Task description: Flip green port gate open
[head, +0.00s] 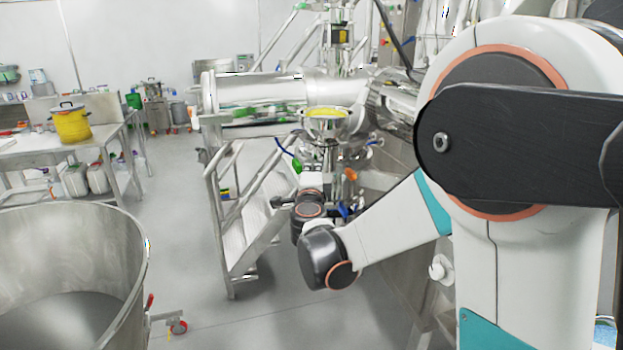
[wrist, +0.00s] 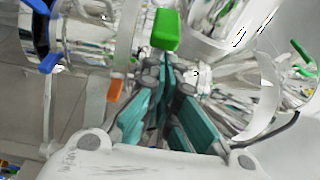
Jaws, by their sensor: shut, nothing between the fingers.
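A green handle (wrist: 167,28) stands just beyond the tips of my gripper (wrist: 172,68) in the wrist view. It is a block-shaped grip among shiny steel pipes. My gripper's teal fingers are closed together and empty. The tips look close to the handle's lower edge; I cannot tell if they touch it. In the head view a green handle (head: 297,167) shows at the left of the steel port fittings below the funnel, just above my wrist. My fingers are not clear there. A second green handle (wrist: 303,54) shows at the right of the wrist view.
An orange handle (head: 351,175) and a blue handle (head: 343,211) sit on nearby fittings. A yellow-lined funnel (head: 326,114) is above. Metal steps (head: 240,215) stand left of my wrist. A large steel bin (head: 120,265) fills the lower left, with open floor between.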

